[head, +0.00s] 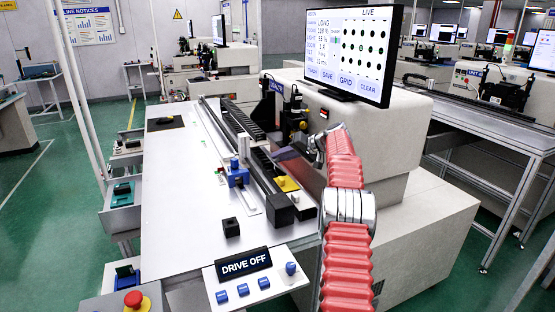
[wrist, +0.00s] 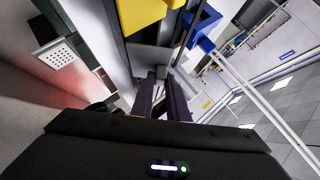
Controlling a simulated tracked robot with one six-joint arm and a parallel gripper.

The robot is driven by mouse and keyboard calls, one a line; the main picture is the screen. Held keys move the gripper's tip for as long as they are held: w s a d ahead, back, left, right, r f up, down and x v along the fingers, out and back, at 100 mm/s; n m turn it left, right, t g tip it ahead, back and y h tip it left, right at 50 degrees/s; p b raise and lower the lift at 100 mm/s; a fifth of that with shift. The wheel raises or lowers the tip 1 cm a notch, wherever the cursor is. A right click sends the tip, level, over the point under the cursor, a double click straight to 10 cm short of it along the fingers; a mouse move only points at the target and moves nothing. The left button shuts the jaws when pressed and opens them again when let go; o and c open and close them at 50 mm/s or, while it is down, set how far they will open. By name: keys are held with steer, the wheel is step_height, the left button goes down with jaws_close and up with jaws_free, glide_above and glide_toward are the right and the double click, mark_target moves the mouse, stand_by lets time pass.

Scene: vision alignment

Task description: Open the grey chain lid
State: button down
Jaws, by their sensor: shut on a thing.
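My gripper (head: 308,149) is at the machine's face, beside the long rail, at the end of my red-sleeved arm. In the wrist view its two dark fingers (wrist: 163,78) are close together on a small grey piece (wrist: 152,83), which looks like part of the grey chain lid. The fingers hide much of it. The rest of the lid is hard to make out in the head view. The dark chain track (head: 262,158) runs along the bench, with a black end block (head: 280,209) at its near end.
A yellow block (head: 287,184) and a blue clamp (head: 238,175) sit by the rail. A black cube (head: 231,227) and the DRIVE OFF panel (head: 244,263) are nearer. The monitor (head: 345,50) stands above. A dotted plate (wrist: 60,58) shows in the wrist view. The bench's left side is mostly clear.

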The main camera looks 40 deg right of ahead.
steer(key=shift+s+d+f+m+t+y, duration=0.15)
steer(key=shift+d+m+t+y, duration=0.1)
steer(key=shift+d+m+y, duration=0.2)
steer(key=shift+s+d+f+m+t+y, duration=0.1)
steer(key=shift+d+m+t+y, duration=0.15)
steer(key=shift+d+m+y, duration=0.15)
stand_by(0.3)
steer(key=c, duration=1.7)
jaws_free()
steer(key=shift+r, duration=0.15)
steer(key=shift+d+r, duration=0.1)
steer(key=v, duration=1.3)
steer(key=shift+s+d, duration=0.2)
steer(key=shift+s, duration=0.15)
